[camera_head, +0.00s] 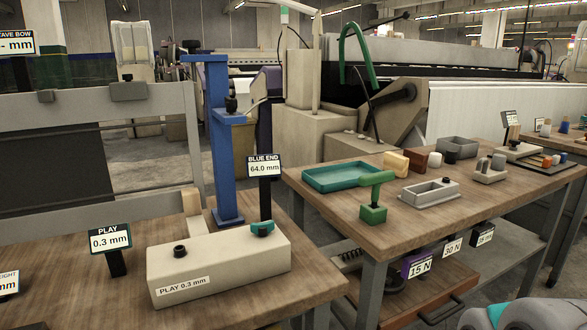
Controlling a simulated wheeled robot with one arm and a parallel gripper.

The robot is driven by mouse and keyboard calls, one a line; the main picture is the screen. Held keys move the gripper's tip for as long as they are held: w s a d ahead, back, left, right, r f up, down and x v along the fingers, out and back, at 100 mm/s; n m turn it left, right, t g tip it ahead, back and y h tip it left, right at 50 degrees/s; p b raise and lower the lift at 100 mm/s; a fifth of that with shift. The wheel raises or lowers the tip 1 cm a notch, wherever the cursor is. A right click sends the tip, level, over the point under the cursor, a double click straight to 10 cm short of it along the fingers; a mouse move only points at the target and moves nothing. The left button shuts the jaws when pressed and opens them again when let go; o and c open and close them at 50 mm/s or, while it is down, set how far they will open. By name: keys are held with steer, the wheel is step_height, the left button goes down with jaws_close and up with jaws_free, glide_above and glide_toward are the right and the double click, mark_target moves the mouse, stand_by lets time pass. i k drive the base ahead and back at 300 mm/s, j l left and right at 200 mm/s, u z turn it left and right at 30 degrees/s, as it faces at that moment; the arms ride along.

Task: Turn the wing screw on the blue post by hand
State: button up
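The blue post (226,175) stands upright on the left wooden table, with a short blue arm at its top and another partway down. A small dark knob-like piece (231,104) sits on the lower arm, with a thin pale piece angling off to its right. I cannot tell whether either is the wing screw. A sign reading BLUE END 64.0 mm (264,167) stands right of the post. In front is a cream block (220,268) labelled PLAY 0.3 mm, with a black knob (180,251) and a teal wing-shaped knob (262,229) on top. My gripper is not in view.
A grey and teal rounded part, probably my arm, shows at bottom right. The right table (330,197) holds a teal tray (343,177), a green T-handled block (374,198) and grey trays. A gap separates the tables. A grey frame stands behind the left table.

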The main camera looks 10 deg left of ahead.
mark_target(231, 104)
steer(key=u, duration=0.4)
steer(key=i+u, duration=0.15)
steer(key=u, duration=0.6)
steer(key=i+l, duration=0.05)
